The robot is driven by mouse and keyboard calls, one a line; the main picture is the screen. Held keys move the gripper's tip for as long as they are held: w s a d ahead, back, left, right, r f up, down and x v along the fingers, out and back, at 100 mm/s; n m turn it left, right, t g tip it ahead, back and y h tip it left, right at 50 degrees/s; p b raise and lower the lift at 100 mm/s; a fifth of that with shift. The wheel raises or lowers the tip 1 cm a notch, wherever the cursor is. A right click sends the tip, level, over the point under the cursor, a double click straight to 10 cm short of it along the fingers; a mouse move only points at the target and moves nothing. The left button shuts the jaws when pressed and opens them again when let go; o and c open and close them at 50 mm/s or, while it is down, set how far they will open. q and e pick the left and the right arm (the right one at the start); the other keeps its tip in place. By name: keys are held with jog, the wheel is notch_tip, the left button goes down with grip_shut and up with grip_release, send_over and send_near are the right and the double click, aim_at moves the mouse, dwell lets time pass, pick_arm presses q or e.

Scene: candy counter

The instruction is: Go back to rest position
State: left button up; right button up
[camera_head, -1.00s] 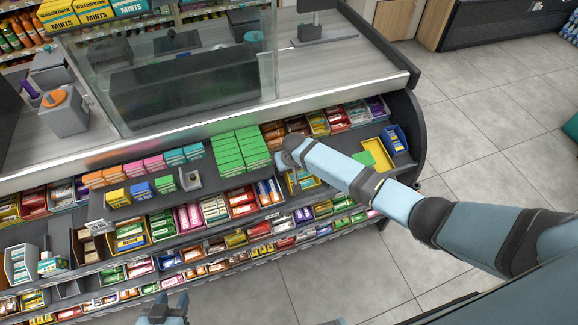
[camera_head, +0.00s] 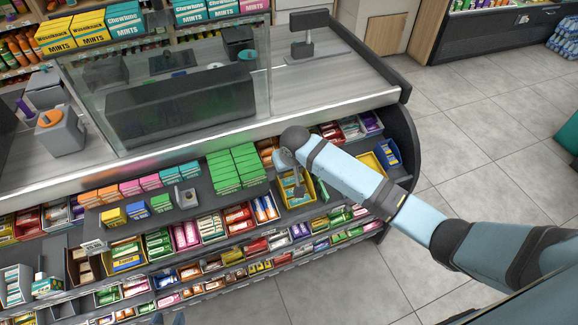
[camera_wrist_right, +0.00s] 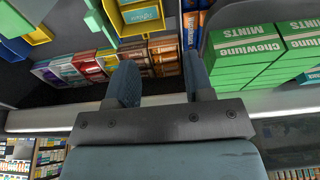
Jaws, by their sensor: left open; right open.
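My left gripper (camera_head: 168,320) barely shows at the bottom edge of the head view, in front of the shelves; only its tips are in the picture. My right arm reaches in from the right over the candy counter. My right gripper (camera_head: 297,186) points down over the shelf, small and partly hidden by its own wrist. In the right wrist view its two fingers (camera_wrist_right: 160,82) stand apart with nothing between them. A stack of green mint boxes (camera_head: 235,168) is left of it on the upper shelf and also shows in the wrist view (camera_wrist_right: 265,55).
A yellow bin (camera_head: 375,165) and a blue bin (camera_head: 388,152) stand at the shelf's right end, partly behind my arm. Small coloured boxes (camera_head: 132,188) line the shelf on the left. A glass screen (camera_head: 180,80) stands on the counter. Floor at the right is clear.

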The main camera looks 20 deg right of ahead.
jog(key=shift+s+r, duration=0.15)
jog(key=shift+r, duration=0.25)
